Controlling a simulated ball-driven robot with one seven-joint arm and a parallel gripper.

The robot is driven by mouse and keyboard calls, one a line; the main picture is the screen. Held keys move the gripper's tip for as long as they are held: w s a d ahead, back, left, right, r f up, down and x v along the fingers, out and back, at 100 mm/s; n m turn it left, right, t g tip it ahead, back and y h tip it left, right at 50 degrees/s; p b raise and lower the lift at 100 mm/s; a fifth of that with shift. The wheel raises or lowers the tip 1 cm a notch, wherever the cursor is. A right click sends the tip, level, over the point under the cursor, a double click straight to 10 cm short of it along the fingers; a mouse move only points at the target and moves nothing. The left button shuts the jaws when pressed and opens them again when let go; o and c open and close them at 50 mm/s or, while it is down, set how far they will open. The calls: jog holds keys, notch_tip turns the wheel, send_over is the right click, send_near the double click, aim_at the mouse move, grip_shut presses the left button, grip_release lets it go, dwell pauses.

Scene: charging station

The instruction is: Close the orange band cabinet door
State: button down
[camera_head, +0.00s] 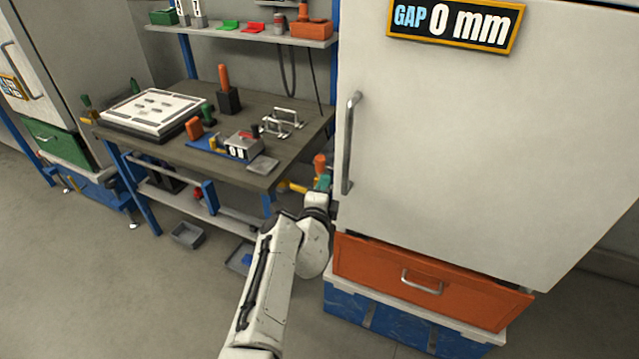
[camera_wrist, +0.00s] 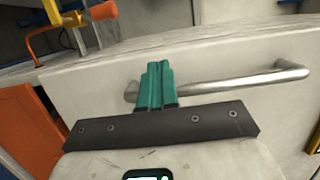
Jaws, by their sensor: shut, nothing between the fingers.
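The cabinet door (camera_head: 460,140) is a large pale panel above an orange drawer band (camera_head: 400,276). A sign (camera_head: 455,25) on the door reads "GAP 0 mm", and I see no clear gap at its visible edges. A metal bar handle (camera_head: 350,142) stands upright near the door's left edge. My gripper (camera_head: 323,181) is at the lower left edge of the door, near the handle's lower end. In the wrist view, the teal fingers of my gripper (camera_wrist: 157,70) are together and empty, beside one end of the handle (camera_wrist: 245,82). I cannot tell whether they touch it.
A workbench (camera_head: 290,160) with tools stands left of the cabinet, with a shelf (camera_head: 240,33) above it. A second cabinet with a green drawer (camera_head: 58,143) is at the far left. Grey bins (camera_head: 187,235) lie under the bench. The floor (camera_head: 120,290) at lower left is clear.

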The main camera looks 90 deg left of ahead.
jog(key=s+d+p, duration=0.2)
jog(key=s+p, duration=0.1)
jog(key=s, duration=0.7)
jog(key=shift+d, duration=0.25)
jog(key=shift+f, duration=0.1)
